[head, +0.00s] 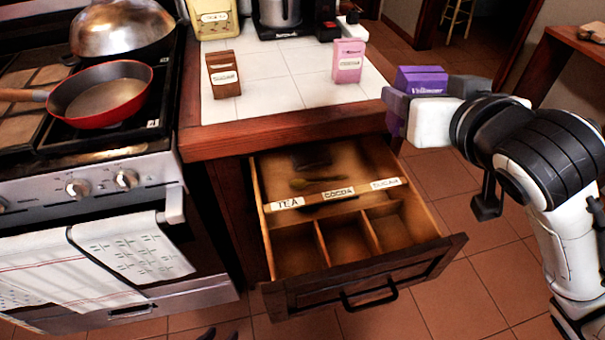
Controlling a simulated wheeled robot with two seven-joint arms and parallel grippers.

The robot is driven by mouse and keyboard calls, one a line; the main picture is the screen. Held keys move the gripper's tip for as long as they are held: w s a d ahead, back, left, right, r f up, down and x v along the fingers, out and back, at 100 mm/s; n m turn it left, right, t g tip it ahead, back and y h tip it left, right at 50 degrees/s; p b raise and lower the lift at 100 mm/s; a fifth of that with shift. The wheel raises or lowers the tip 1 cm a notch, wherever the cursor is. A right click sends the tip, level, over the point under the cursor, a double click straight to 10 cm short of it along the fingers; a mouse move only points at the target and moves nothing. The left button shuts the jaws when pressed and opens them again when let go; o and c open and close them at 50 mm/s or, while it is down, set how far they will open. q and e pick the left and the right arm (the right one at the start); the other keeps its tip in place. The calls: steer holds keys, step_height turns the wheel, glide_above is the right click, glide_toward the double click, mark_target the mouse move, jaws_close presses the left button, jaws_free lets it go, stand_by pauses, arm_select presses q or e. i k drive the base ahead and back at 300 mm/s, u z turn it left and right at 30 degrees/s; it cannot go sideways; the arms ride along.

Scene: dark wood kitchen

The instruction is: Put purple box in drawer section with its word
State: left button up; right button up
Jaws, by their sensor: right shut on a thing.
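The purple box (421,80) is held upright by my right gripper (432,95) beside the counter's right edge, above and right of the drawer. Its front label is partly hidden and I cannot read it surely. The open drawer (367,268) has three empty front sections, behind a strip labelled TEA (287,204), COCOA (339,193) and, less clearly, SUGAR (385,184), from left to right. Dark tips at the bottom edge appear to be my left gripper (220,335); it is mostly out of frame.
A brown box (223,74) and a pink box (348,61) stand on the tiled counter (285,92). A spoon (315,183) lies in the drawer's rear part. A stove with a red pan (100,93) is at left. The floor right of the drawer is clear.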

mark_target(297, 266)
steer(key=u, duration=3.6)
steer(key=k, duration=1.9)
steer(key=z, duration=0.95)
